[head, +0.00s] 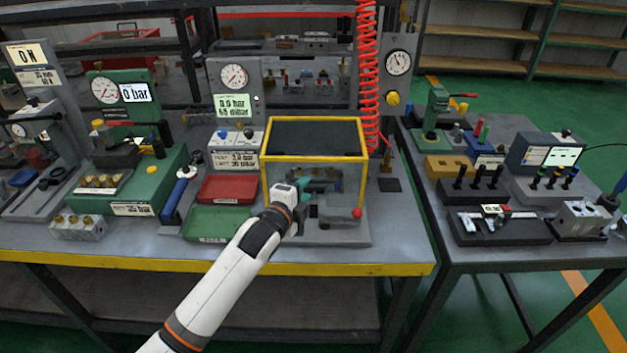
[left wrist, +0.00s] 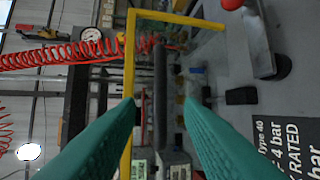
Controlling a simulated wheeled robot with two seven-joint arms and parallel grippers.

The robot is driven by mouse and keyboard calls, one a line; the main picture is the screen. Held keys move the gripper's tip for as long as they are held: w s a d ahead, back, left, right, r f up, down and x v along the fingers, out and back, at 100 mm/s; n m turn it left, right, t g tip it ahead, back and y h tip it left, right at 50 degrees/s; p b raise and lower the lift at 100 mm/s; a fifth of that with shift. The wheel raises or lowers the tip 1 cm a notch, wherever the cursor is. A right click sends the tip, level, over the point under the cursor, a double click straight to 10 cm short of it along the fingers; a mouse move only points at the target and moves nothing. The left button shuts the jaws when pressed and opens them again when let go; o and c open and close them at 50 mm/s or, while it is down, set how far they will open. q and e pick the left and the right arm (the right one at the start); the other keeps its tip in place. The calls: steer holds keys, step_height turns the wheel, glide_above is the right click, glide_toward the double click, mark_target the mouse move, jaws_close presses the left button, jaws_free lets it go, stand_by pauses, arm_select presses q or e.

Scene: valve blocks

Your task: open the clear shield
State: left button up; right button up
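The clear shield (head: 338,186) is a see-through box with a yellow frame, standing over a dark valve fixture on the left bench. Its front pane hangs down. A red ball knob (head: 357,213) is at its lower right front corner. My left gripper (head: 299,196) is at the shield's lower front, left of the knob. In the left wrist view its green fingers (left wrist: 160,105) are spread apart with nothing visibly clamped. The yellow frame (left wrist: 129,75) passes by the left fingertip in that view; I cannot tell if they touch. My right gripper is in neither view.
A red tray (head: 228,189) and a green tray (head: 217,223) lie left of the shield. A red coiled hose (head: 367,80) hangs behind its right side. Gauge stands line the back. A second bench (head: 455,257) with valve blocks stands right, across a gap.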

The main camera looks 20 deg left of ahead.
mark_target(312, 182)
arm_select(q)
steer(key=x, duration=0.6)
steer(key=shift+w, duration=0.1)
jaws_close()
